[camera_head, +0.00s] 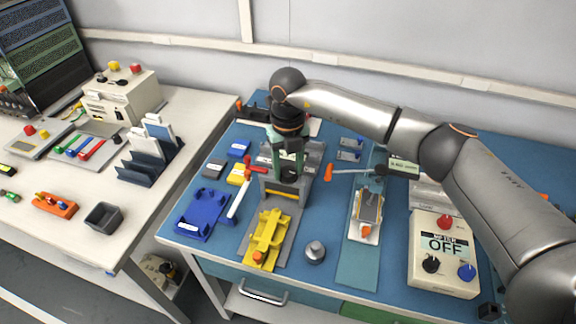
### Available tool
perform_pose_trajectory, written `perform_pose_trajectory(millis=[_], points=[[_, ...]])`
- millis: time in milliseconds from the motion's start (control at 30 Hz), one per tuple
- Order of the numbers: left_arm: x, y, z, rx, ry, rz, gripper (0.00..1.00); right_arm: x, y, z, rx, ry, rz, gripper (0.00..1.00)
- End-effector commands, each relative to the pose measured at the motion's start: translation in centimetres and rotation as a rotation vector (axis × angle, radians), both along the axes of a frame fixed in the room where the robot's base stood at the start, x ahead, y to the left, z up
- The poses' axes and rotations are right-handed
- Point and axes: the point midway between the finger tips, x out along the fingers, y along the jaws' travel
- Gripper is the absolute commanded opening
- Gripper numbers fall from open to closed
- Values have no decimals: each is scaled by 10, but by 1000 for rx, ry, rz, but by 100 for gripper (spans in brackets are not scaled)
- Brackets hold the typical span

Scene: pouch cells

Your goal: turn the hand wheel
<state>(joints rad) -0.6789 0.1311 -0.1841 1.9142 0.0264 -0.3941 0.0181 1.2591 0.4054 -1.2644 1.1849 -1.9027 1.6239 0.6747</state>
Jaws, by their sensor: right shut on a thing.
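The hand wheel (288,174) is a small dark piece on top of a grey press-like fixture in the middle of the blue bench. My right gripper (288,168) comes down on it from above, with its green fingers pointing downward. The fingers are shut on the hand wheel and partly hide it. The grey fixture (272,193) stands upright below, with a yellow cradle (267,238) in front of it. My left gripper is not in view.
A white-handled lever (238,198) and a blue tray (203,213) stand left of the fixture. A metal knob (315,251) stands in front. A control box (443,255) reading OFF is at right. My right arm spans the back right.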

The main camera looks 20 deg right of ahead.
Motion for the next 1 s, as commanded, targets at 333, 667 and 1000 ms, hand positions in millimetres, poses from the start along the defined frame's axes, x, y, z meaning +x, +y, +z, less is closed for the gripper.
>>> perform_pose_trajectory(millis=[333, 667, 1000], points=[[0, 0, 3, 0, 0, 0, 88, 1, 0, 1, -1, -1, -253, 0], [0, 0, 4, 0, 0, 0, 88, 1, 0, 1, -1, -2, -362, 0], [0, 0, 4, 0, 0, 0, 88, 1, 0, 1, 0, -2, -378, 0]])
